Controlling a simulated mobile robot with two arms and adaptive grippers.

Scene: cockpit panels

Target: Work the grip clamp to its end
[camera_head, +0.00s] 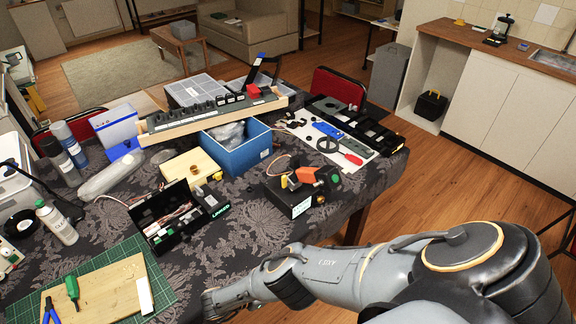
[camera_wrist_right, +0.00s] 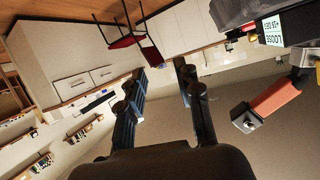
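A black device (camera_head: 292,196) with an orange part (camera_head: 307,174) and a small lit display (camera_head: 301,207) stands near the table's front edge; I take it for the grip clamp. In the right wrist view its display (camera_wrist_right: 272,30) appears upside down and seems to read "LOOSE". An orange lever (camera_wrist_right: 275,97) with a grey end piece shows below it. My right gripper (camera_wrist_right: 158,69) is open and empty, its fingers pointing away from the device, which lies to their right. In the head view my right arm crosses the front; its fingers cannot be made out. My left gripper is not in view.
An open black case (camera_head: 170,220) lies left of the device, with a blue bin (camera_head: 237,150) behind. A magnifier (camera_head: 329,145) and tools lie on a white sheet to the right. A green cutting mat (camera_head: 155,275) with a wooden board is at front left.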

